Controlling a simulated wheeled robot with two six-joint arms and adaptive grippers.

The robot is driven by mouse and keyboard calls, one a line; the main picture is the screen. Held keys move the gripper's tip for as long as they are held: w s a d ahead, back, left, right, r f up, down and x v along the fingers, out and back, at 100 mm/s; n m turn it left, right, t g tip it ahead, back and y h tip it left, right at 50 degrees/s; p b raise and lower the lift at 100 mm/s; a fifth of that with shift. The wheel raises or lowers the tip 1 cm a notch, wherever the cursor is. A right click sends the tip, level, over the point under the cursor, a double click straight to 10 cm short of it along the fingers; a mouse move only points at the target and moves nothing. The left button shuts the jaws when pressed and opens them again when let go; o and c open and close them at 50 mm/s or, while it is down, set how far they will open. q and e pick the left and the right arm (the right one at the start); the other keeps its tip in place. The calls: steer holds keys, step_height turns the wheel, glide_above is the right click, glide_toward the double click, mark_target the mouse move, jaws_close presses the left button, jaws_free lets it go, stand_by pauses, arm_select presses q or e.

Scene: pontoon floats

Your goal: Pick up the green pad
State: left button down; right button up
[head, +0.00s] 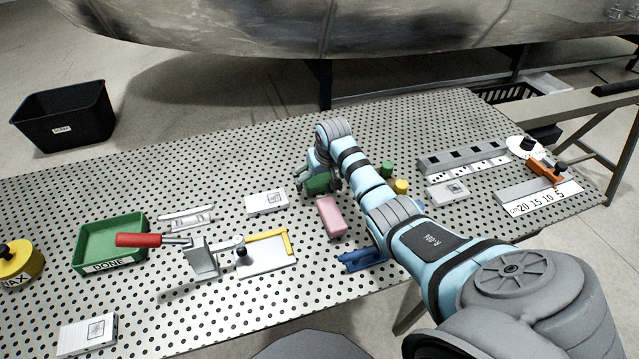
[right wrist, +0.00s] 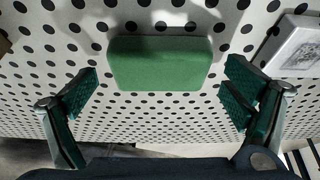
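The green pad (right wrist: 160,63) lies on the perforated table, a rounded block seen in the right wrist view ahead of my fingers. In the head view the green pad (head: 317,186) is partly hidden by my right gripper. My right gripper (right wrist: 162,88) is open, with one green-lined finger to the left and one to the right of the pad. Gaps show between the pad and both fingers, and it holds nothing. In the head view my right gripper (head: 320,181) is low over the table. My left gripper is not in view.
A pink block (head: 330,217) and a white box (head: 266,202) lie close by. Green (head: 387,170) and yellow (head: 401,187) cylinders stand right of my wrist. A red-handled clamp (head: 200,258), a green DONE tray (head: 108,243) and a blue tool (head: 362,260) are nearer.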

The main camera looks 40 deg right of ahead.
mark_target(320, 180)
steer(key=c, duration=0.8)
step_height(320, 180, up, 20)
steer(key=p, duration=0.3)
steer(key=o, duration=0.3)
steer(key=c, duration=0.3)
